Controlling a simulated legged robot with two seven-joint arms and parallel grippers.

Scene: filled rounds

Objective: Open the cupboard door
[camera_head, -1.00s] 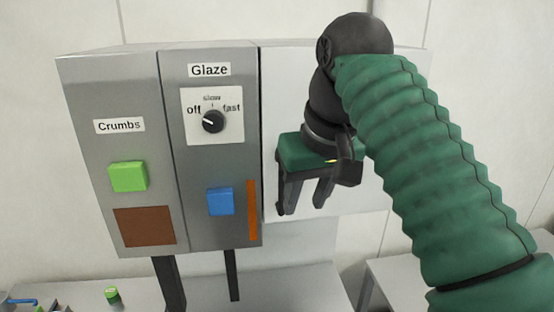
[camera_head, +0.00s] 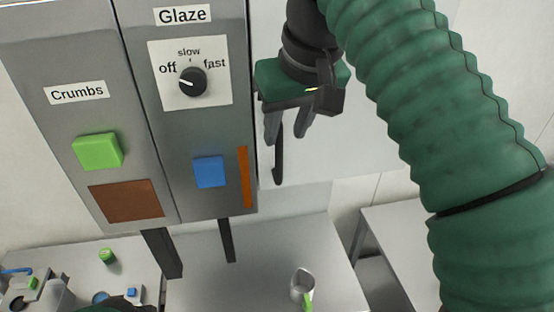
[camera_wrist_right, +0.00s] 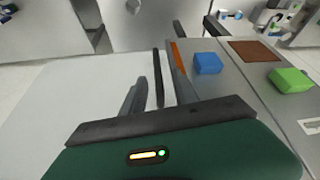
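The cupboard door (camera_head: 335,155) is the plain pale panel right of the Glaze panel. It looks shut, and my right arm hides much of it. A dark upright handle bar (camera_head: 278,165) sits near its left edge. My right gripper (camera_head: 285,139) points down in front of the door at the handle, fingers apart and holding nothing. In the right wrist view the handle (camera_wrist_right: 158,78) shows between the two fingers, with the door (camera_wrist_right: 75,105) to the left. I cannot tell whether a finger touches the bar.
Left of the door are the Glaze panel with a knob (camera_head: 192,82), blue button (camera_head: 209,172) and orange strip (camera_head: 245,178), and the Crumbs panel with a green button (camera_head: 98,151).

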